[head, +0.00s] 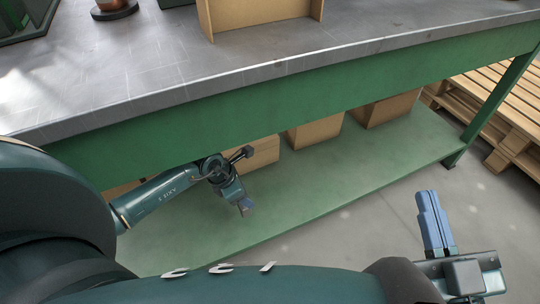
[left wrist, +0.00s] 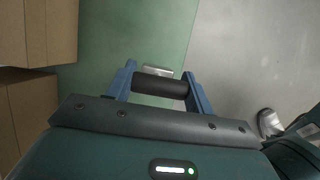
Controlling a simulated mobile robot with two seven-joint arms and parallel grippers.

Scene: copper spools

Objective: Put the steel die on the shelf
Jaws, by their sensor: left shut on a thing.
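My left gripper (head: 244,206) is low over the green lower shelf (head: 330,185) of the workbench, fingers pointing down. In the left wrist view its blue fingers (left wrist: 158,92) are shut on the steel die (left wrist: 160,86), seen as a dark cylinder lying across between them. A small pale metal piece (left wrist: 157,71) shows just beyond it; I cannot tell if it belongs to the die. Whether the die touches the shelf is not clear. My right gripper (head: 436,222) is at the lower right, above the floor, its blue fingers together and nothing between them.
Cardboard boxes (head: 314,132) stand along the back of the lower shelf; boxes (left wrist: 38,35) also fill the left of the wrist view. The bench top (head: 150,70) and its green front beam (head: 300,95) overhang my left arm. Wooden pallets (head: 505,110) lie to the right. The shelf front is clear.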

